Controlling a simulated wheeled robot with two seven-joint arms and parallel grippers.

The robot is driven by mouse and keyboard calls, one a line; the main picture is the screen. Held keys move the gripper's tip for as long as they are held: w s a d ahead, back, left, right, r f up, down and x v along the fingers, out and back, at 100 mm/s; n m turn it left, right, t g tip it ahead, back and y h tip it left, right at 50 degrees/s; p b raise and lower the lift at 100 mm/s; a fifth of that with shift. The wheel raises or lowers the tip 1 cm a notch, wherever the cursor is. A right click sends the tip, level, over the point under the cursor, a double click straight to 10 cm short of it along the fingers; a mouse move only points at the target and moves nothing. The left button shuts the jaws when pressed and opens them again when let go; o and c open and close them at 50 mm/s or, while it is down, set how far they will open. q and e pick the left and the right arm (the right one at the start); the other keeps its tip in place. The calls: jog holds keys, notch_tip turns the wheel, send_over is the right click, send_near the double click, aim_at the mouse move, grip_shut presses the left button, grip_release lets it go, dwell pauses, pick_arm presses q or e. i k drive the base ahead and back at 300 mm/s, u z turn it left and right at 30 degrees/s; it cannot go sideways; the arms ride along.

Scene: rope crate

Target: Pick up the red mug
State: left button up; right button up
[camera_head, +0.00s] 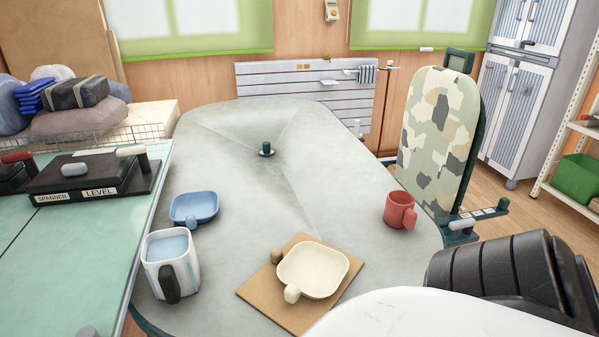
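The red mug (399,210) stands upright near the right edge of the grey table (225,240). Its handle faces the front right of the picture. Nothing touches the mug, and it looks clear of the other dishes. Neither of my grippers shows in the head view.
A cream dish (313,270) sits on a brown board (262,292). A blue dish (194,207) and a white mug (165,285) stand at the left. A camouflage-patterned board (437,140) stands behind the red mug. A black ribbed shape (500,270) lies front right.

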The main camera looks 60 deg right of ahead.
aim_at(399, 212)
jog(key=u, duration=1.35)
jog(key=k, duration=1.6)
jog(key=z, duration=1.8)
